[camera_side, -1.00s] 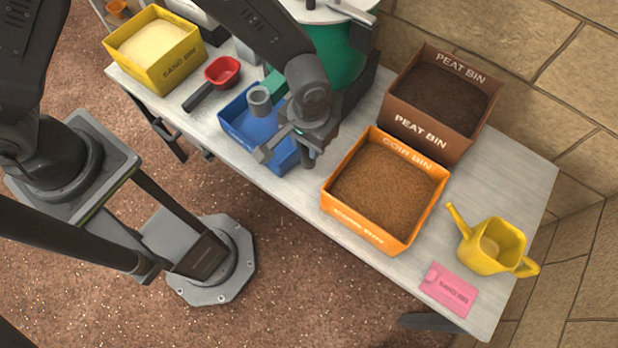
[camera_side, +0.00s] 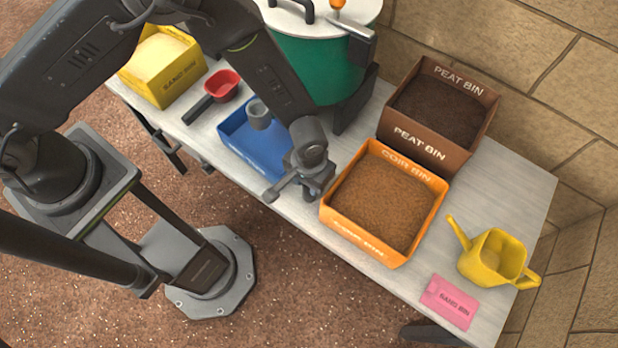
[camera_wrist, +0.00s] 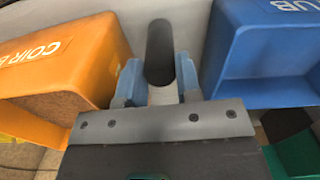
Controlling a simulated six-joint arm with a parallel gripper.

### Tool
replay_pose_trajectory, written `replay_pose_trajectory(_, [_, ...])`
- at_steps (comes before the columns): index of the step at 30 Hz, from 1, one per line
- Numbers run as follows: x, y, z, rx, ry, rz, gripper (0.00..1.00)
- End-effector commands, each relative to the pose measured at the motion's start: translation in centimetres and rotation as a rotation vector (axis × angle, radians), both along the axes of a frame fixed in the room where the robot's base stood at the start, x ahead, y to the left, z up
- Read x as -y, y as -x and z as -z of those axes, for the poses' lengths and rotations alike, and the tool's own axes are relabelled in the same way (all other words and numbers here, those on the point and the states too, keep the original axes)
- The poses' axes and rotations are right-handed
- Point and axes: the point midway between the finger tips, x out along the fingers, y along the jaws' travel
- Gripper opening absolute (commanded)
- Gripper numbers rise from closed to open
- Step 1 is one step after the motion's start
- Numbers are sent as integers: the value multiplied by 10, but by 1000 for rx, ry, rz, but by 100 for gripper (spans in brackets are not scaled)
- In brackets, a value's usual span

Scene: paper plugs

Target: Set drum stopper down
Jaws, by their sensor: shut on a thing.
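The drum stopper, a dark grey cylinder with a rounded end, shows in the wrist view (camera_wrist: 160,48) between the two blue-grey fingers of my gripper (camera_wrist: 160,84). The gripper is shut on it. In the side view my gripper (camera_side: 311,188) is at the gap between the blue tub and the orange coir bin, near the table's front edge. I cannot pick the stopper out surely there, or tell whether it touches the table (camera_side: 305,205).
The blue tub (camera_side: 258,150) is left of the gripper, with a grey cylindrical thing (camera_side: 259,113) at it. The orange coir bin (camera_side: 345,226) is close on the right. The brown peat bin (camera_side: 412,148) and green drum (camera_side: 325,70) stand behind.

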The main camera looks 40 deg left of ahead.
Motion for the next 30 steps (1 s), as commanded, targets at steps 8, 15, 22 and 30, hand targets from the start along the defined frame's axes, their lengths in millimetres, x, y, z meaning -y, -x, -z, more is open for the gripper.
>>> replay_pose_trajectory(8, [0, 0, 3, 0, 0, 0, 40])
replay_pose_trajectory(15, [0, 0, 3, 0, 0, 0, 57])
replay_pose_trajectory(22, [0, 0, 0, 0, 0, 0, 57])
replay_pose_trajectory(30, [1, -1, -43, 5, 4, 0, 57])
